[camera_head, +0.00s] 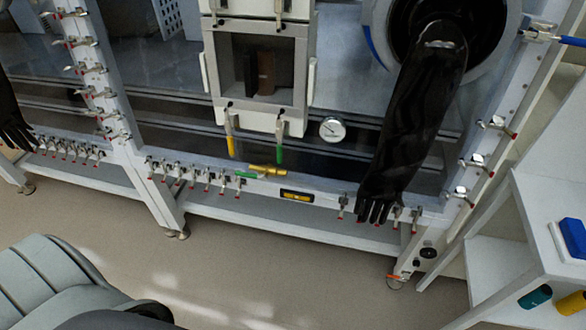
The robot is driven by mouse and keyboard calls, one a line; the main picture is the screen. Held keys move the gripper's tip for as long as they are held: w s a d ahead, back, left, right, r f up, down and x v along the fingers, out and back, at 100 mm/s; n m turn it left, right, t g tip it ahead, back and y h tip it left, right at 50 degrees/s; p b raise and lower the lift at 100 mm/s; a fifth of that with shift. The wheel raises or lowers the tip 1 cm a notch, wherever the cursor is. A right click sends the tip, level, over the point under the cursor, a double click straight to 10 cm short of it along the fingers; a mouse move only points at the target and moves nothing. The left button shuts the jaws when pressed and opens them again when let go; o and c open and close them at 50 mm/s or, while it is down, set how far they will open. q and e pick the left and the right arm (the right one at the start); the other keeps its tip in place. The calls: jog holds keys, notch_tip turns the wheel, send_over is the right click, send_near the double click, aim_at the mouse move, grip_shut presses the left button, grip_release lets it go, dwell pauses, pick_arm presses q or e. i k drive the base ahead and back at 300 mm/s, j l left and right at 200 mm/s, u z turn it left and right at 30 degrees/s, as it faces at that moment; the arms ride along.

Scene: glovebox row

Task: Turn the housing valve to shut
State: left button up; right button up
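Several valves show on the glovebox front, and I cannot tell which one is the housing valve. A brass valve (268,170) with a green handle (244,175) sits on the lower frame rail, its handle lying roughly along the rail. A metal valve with a blue handle (571,41) is at the upper right, on the right post. A small orange handle (395,278) is low at the foot of the right post. A yellow handle (231,146) and a green handle (280,155) hang below the square hatch. Neither of my grippers is in view.
A long black glove (415,110) hangs from the round port over the front. Toggle clamps (207,178) line the rail and posts. A round gauge (332,130) is beside the hatch. A white shelf (535,220) stands at the right.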

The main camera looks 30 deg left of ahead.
aim_at(251, 175)
jog(key=j+z, duration=0.2)
jog(key=j, duration=0.2)
jog(key=j+z, duration=0.25)
jog(key=j, duration=0.15)
jog(key=k+j+z, duration=0.2)
jog(key=j, duration=0.2)
jog(key=j+z, duration=0.2)
jog(key=j, duration=0.15)
jog(key=k+j+z, duration=0.2)
jog(key=j, duration=0.15)
jog(key=k+j+z, duration=0.25)
jog(key=i+j, duration=0.1)
